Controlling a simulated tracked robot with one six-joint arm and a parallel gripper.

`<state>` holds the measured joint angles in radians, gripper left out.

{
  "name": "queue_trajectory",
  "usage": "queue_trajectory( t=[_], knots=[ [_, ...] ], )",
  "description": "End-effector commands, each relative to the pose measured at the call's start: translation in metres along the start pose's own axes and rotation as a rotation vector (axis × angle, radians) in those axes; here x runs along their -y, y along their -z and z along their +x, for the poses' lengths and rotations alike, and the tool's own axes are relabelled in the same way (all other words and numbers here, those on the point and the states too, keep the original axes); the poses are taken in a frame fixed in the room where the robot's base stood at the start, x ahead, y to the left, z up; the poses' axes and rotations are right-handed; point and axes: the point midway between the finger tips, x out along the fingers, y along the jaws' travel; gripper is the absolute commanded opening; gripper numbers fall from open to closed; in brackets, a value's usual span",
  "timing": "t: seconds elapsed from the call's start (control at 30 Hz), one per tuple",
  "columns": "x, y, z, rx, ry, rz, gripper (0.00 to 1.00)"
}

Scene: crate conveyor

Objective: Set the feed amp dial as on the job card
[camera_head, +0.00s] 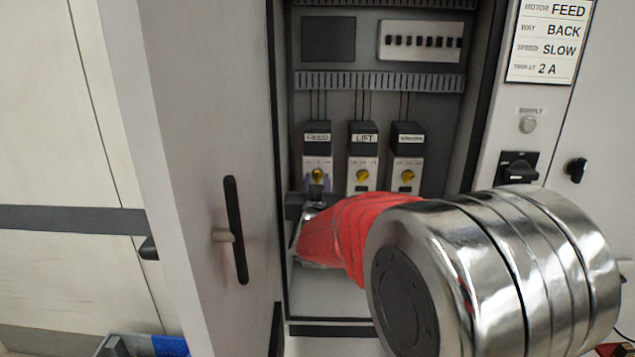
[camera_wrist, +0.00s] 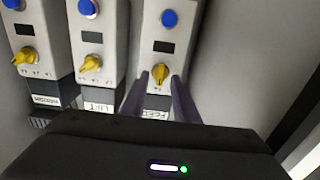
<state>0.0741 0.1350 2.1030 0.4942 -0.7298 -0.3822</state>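The job card (camera_head: 548,42) at upper right reads motor FEED, way BACK, speed SLOW, trip at 2 A. The FEED amp unit (camera_head: 317,148) is the left one of three in the open cabinet. Its yellow dial (camera_head: 317,174) also shows in the wrist view (camera_wrist: 160,72), where the units appear upside down. My gripper (camera_head: 317,184) is at this dial. In the wrist view its purple fingers (camera_wrist: 161,77) stand on either side of the dial, with small gaps seen. The scale marks around the dial are too small to read.
The LIFT unit (camera_head: 363,150) and a third unit (camera_head: 407,150) with like yellow dials stand close to the right. The open cabinet door (camera_head: 205,130) is on the left.

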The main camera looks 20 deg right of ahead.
Motion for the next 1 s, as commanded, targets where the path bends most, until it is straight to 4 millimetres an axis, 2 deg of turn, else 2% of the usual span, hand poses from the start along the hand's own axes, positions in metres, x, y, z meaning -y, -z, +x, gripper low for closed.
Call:
queue_trajectory(
  t=[0.8,1.0],
  knots=[
    [0.001,-0.001,-0.108,0.000,0.001,0.000,0.27],
    [0.000,-0.002,-0.125,0.001,0.001,0.001,0.27]
  ],
)
